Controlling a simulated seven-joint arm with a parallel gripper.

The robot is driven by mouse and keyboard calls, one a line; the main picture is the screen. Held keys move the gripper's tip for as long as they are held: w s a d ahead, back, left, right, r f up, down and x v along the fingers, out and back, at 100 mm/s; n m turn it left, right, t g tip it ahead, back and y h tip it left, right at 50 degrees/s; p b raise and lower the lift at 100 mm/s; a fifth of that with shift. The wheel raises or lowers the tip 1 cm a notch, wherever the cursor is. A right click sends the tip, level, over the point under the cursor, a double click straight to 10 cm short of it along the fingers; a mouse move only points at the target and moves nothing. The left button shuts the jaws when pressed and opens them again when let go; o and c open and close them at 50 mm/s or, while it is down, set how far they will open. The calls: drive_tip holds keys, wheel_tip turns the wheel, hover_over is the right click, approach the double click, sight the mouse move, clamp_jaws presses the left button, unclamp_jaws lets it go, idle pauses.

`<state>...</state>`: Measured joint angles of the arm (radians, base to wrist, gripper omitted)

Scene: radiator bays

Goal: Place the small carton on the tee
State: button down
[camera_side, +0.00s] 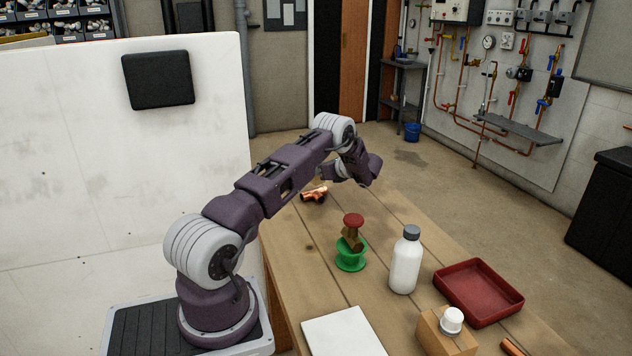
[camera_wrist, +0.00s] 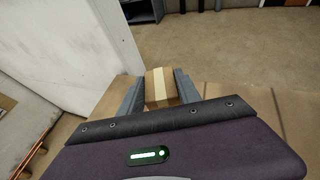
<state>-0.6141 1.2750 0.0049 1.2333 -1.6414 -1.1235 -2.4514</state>
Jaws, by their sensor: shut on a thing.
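In the wrist view my gripper (camera_wrist: 160,78) is shut on the small carton (camera_wrist: 162,90), a tan box with a pale tape stripe, held between the two grey fingers. In the side view my wrist hides the gripper and the carton. The tee (camera_side: 314,194), a copper pipe fitting, lies on the wooden bench, below and a little left of my wrist in that picture. The tee cannot be made out in the wrist view. How high the carton is above the bench is hard to tell.
A green spool (camera_side: 350,262) bears a brown piece with a red top. A white bottle (camera_side: 405,264), a red tray (camera_side: 478,293), a cardboard box (camera_side: 438,336) with a white-capped item on it, and a white sheet (camera_side: 343,335) stand nearer. The bench around the tee looks clear.

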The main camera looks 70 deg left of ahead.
sight(316, 178)
drive_tip(key=shift+f, duration=1.85)
drive_tip(key=c, duration=0.9)
unclamp_jaws()
drive_tip(key=shift+o, duration=0.2)
